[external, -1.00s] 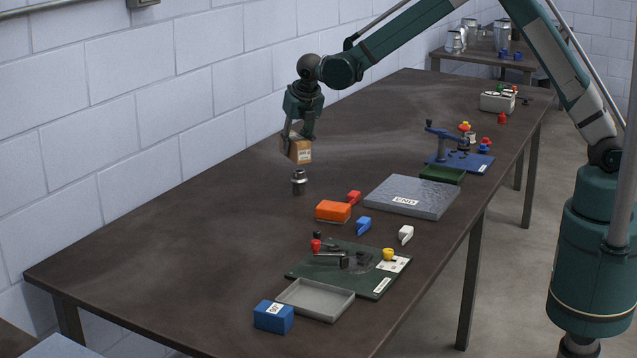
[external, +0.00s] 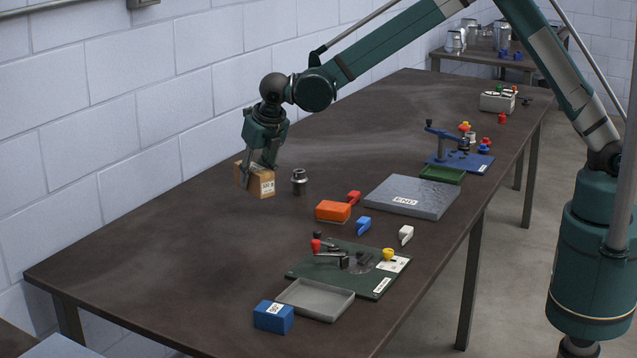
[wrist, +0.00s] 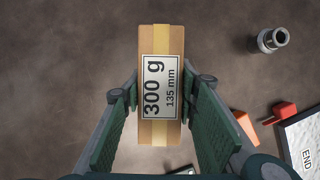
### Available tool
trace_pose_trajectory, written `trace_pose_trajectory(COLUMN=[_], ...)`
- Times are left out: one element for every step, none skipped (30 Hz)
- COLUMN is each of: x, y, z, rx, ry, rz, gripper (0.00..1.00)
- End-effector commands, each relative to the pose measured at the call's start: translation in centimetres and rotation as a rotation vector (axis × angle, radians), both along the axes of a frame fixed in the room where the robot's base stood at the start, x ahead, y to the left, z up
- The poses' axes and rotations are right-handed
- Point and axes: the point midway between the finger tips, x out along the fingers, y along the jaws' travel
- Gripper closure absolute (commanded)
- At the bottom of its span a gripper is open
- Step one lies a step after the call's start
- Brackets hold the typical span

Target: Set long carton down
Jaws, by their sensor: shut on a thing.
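The long carton (external: 257,181) is a brown box with a tape strip and a white label. In the wrist view the carton (wrist: 161,45) carries a label reading 300 g, 135 mm. My gripper (external: 258,166) is shut on it, with a finger on each side, and my gripper also shows in the wrist view (wrist: 160,105). In the external view the carton hangs over the far left part of the dark table (external: 150,245), and seems to be above the surface; the exact gap cannot be told.
A grey metal cylinder (external: 299,182) stands just right of the carton. An orange block (external: 333,211), a red piece (external: 354,197) and a grey END plate (external: 412,197) lie further right. A grey tray (external: 316,299) and a blue block (external: 273,317) are near the front. The table's left part is clear.

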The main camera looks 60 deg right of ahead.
Motion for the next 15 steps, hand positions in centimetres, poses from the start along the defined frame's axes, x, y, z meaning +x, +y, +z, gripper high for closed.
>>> trace_pose_trajectory(x=[-0.11, -0.16, -0.2, -0.24, -0.26, -0.27, -0.27, -0.27, -0.26, -0.26, -0.26, -0.26, -0.26, -0.26, -0.25], y=[0.43, 0.61, 0.79, 0.88, 0.95, 0.98, 0.99, 0.99, 0.98, 0.97, 0.97, 0.97, 0.97, 0.96, 0.96], z=[0.01, 0.01, 0.02, 0.03, 0.03, 0.03, 0.03, 0.03, 0.03, 0.03, 0.03, 0.04, 0.03, 0.01, -0.06], rx=[0.0, 0.0, 0.0, 0.0, 0.0, 0.0, 0.0, 0.0, 0.0, 0.0, 0.0, 0.0, 0.0, 0.0, 0.0], ry=[0.0, 0.0, 0.0, 0.0, 0.0, 0.0, 0.0, 0.0, 0.0, 0.0, 0.0, 0.0, 0.0, 0.0, 0.0], rz=[0.003, 0.004, 0.005, 0.006, 0.007, 0.007, 0.007, 0.007, 0.007, 0.007, 0.007, 0.007, 0.007, 0.007, 0.007], gripper=[0.87, 0.87, 0.87, 0.87, 0.87, 0.87, 0.87, 0.87, 0.87, 0.87, 0.87, 0.87, 0.87, 0.87, 0.87])
